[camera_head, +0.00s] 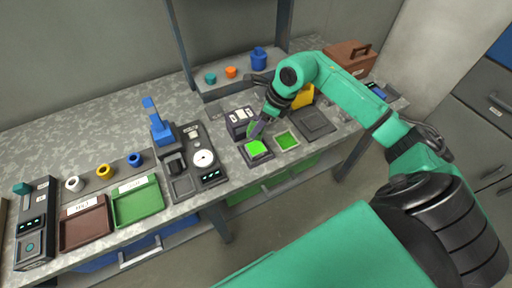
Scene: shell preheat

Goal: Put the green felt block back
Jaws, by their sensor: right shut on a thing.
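The green felt block (257,148) is a bright green square at a dark square holder (257,161) near the front of the bench. My right gripper (254,132) reaches down from the right and is shut on the block at its back edge. I cannot tell whether the block rests in the holder or hangs just above it. A second square holder (296,148) with a duller green pad (287,140) stands just to the right. My left gripper is not in view.
A dark box with white labels (240,121) stands close behind the gripper. A flat dark plate (313,123) and a yellow object (303,97) are to the right. A black device with a white dial (203,158) is to the left, then green (137,204) and brown (86,224) trays.

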